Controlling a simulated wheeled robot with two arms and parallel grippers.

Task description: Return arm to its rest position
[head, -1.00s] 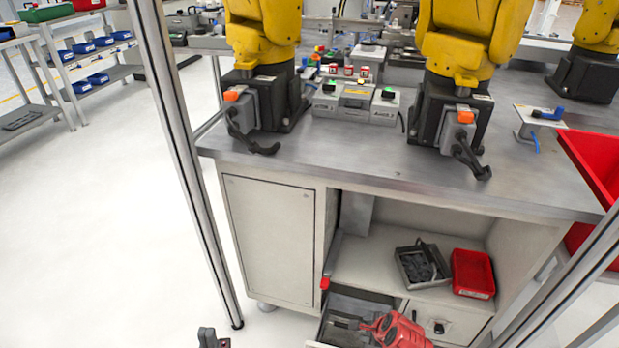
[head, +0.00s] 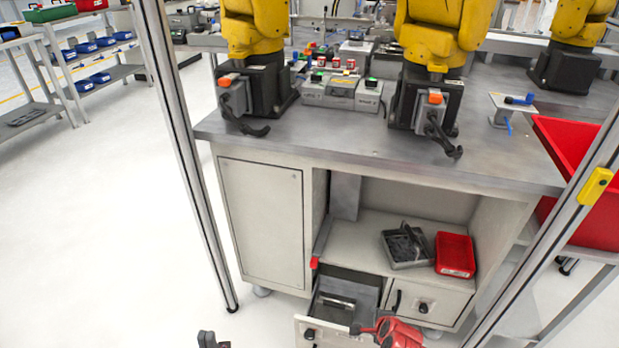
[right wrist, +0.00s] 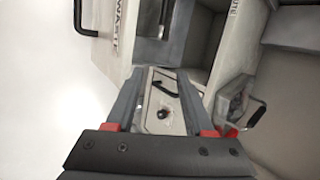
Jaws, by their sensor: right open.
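My right arm's red wrist part (head: 398,334) shows at the bottom edge of the head view, beside the front of an open drawer (head: 340,303). In the right wrist view my right gripper (right wrist: 160,92) is open, with nothing visible held between its two dark fingers. Beyond the gap is a light drawer front (right wrist: 165,112) with a black handle and a round dark knob. My left gripper (head: 210,340) shows only as a small dark tip at the bottom edge of the head view; most of it is cut off.
The workbench (head: 330,143) carries yellow robot arms. A grey bin (head: 407,246) and a red bin (head: 455,254) stand on its open shelf. A metal post (head: 190,170) rises at the left, and another post (head: 570,220) at the right.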

